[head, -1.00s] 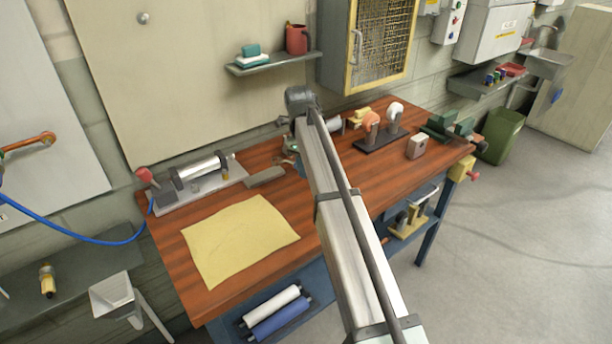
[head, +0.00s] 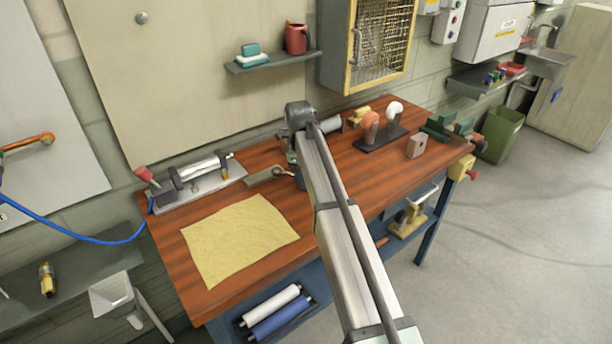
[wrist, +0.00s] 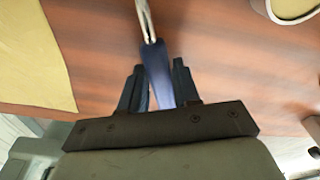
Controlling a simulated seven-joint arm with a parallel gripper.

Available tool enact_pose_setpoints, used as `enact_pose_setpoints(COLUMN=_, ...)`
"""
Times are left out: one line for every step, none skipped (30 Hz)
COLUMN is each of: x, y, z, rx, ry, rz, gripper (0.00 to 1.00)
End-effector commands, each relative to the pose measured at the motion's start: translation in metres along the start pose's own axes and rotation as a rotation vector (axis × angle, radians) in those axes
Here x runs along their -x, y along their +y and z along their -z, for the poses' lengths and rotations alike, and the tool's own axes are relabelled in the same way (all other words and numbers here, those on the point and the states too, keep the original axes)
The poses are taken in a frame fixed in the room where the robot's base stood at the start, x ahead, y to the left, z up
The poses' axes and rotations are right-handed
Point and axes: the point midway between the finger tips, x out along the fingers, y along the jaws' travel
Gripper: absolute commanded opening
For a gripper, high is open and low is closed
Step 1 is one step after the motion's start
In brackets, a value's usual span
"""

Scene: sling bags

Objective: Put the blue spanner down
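The blue spanner shows in the wrist view, with a blue handle (wrist: 156,72) and a pale metal end pointing up the picture. The handle lies between the two dark fingers of my gripper (wrist: 158,68), which appear shut on it. Wood bench top fills the background behind the spanner; its exact height above the wood is unclear. In the head view my arm hides most of the gripper, and a small dark blue part of the spanner (head: 299,178) shows just left of the arm.
The wooden bench (head: 330,225) has a yellow cloth (head: 238,238) at left and a grey wedge-like item (head: 262,177) near the gripper. A fixture with a metal cylinder (head: 205,168) stands at back left. A dark stand (head: 380,140) is at the right. Bare wood lies in front.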

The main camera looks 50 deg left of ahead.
Motion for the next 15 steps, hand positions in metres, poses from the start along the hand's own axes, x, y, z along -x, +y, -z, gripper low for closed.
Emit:
enact_pose_setpoints(x=0.0004, y=0.0, z=0.0, rx=0.0, ry=0.0, rz=0.0, gripper=0.36)
enact_pose_setpoints(x=0.0005, y=0.0, z=0.0, rx=0.0, ry=0.0, rz=0.0, gripper=0.39)
enact_pose_setpoints(x=0.0005, y=0.0, z=0.0001, rx=0.0, ry=0.0, rz=0.0, gripper=0.43)
enact_pose_setpoints(x=0.0005, y=0.0, z=0.0001, rx=0.0, ry=0.0, rz=0.0, gripper=0.46)
enact_pose_setpoints(x=0.0005, y=0.0, z=0.0001, rx=0.0, ry=0.0, rz=0.0, gripper=0.49)
enact_pose_setpoints(x=0.0006, y=0.0, z=0.0001, rx=0.0, ry=0.0, rz=0.0, gripper=0.53)
enact_pose_setpoints(x=0.0006, y=0.0, z=0.0001, rx=0.0, ry=0.0, rz=0.0, gripper=0.55)
enact_pose_setpoints(x=0.0006, y=0.0, z=0.0001, rx=0.0, ry=0.0, rz=0.0, gripper=0.55)
enact_pose_setpoints(x=0.0006, y=0.0, z=0.0001, rx=0.0, ry=0.0, rz=0.0, gripper=0.55)
enact_pose_setpoints(x=0.0006, y=0.0, z=0.0001, rx=0.0, ry=0.0, rz=0.0, gripper=0.55)
enact_pose_setpoints(x=0.0006, y=0.0, z=0.0001, rx=0.0, ry=0.0, rz=0.0, gripper=0.55)
enact_pose_setpoints(x=0.0007, y=0.0, z=0.0, rx=0.0, ry=0.0, rz=0.0, gripper=0.55)
enact_pose_setpoints(x=0.0008, y=0.0, z=0.0001, rx=0.0, ry=0.0, rz=0.0, gripper=0.55)
enact_pose_setpoints(x=0.001, y=0.0, z=0.0001, rx=0.0, ry=0.0, rz=0.0, gripper=0.55)
enact_pose_setpoints(x=0.0019, y=0.0, z=0.0001, rx=0.0, ry=0.0, rz=0.0, gripper=0.55)
